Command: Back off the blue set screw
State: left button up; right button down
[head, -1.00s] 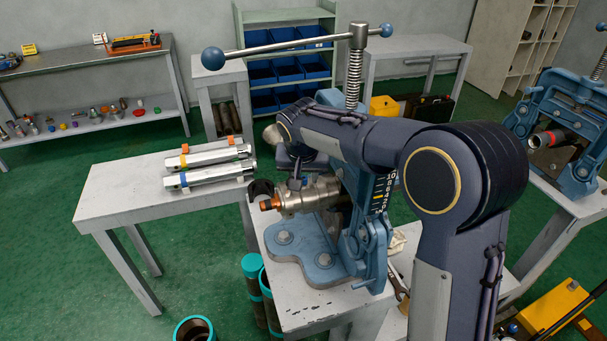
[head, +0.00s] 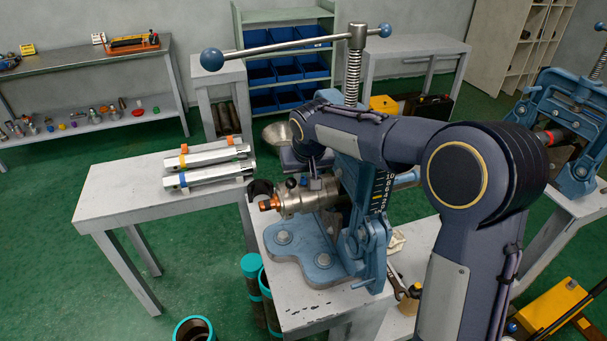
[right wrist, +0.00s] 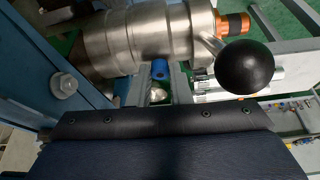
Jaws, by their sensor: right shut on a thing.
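A silver cylindrical tool head (head: 292,203) with a copper-coloured end lies level at the blue pipe vise (head: 318,262). It also shows in the right wrist view (right wrist: 120,42). The blue set screw (right wrist: 160,69) stands out from its side in the right wrist view, between my fingertips. My right gripper (head: 315,184) is over the tool head, its fingers pointing at it. In the right wrist view the fingers (right wrist: 161,80) are shut on the blue set screw. The screw's threaded part is hidden. My left gripper is in neither view.
A black ball handle (right wrist: 248,66) sticks out close beside the fingers. The vise's tall screw and crossbar (head: 290,46) rise behind my right arm. Two silver bars lie on the side table (head: 115,205). A wrench (head: 397,284) lies right of the vise.

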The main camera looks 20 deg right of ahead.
jog(key=c, duration=1.3)
grip_release()
jog(key=shift+v, duration=3.95)
